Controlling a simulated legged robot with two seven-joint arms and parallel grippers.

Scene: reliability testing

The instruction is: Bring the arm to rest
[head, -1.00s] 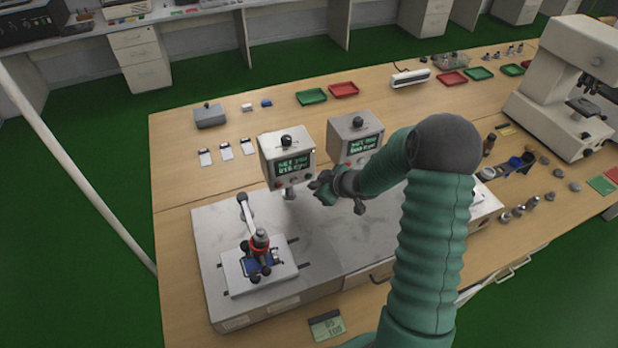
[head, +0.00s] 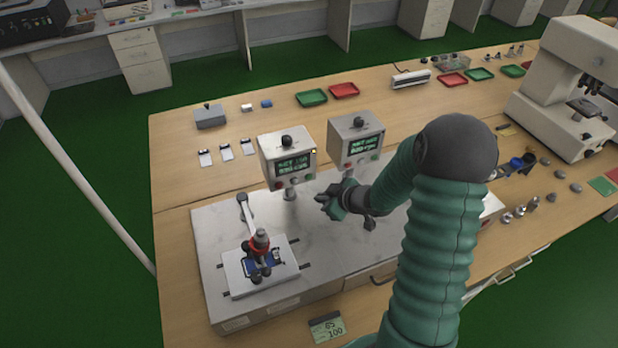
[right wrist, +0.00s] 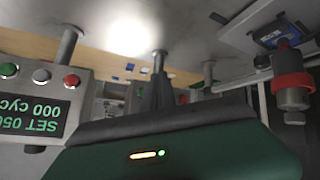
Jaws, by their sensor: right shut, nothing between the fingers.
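My right arm, in a green ribbed sleeve, comes in from the lower right of the head view. Its gripper (head: 328,203) is shut and empty, held above the pale slab of the test rig, in front of the control boxes. In the right wrist view the dark gripper (right wrist: 158,72) points away over the slab, with nothing between its fingers. The left control box (head: 288,160) has a lit green screen and buttons; part of a box also shows upside down in the right wrist view (right wrist: 40,105). The left gripper is out of view.
A test fixture with a red collar (head: 260,243) stands on a white plate at the slab's left. The second control box (head: 355,143) is behind my gripper. A microscope (head: 570,90) stands at the right.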

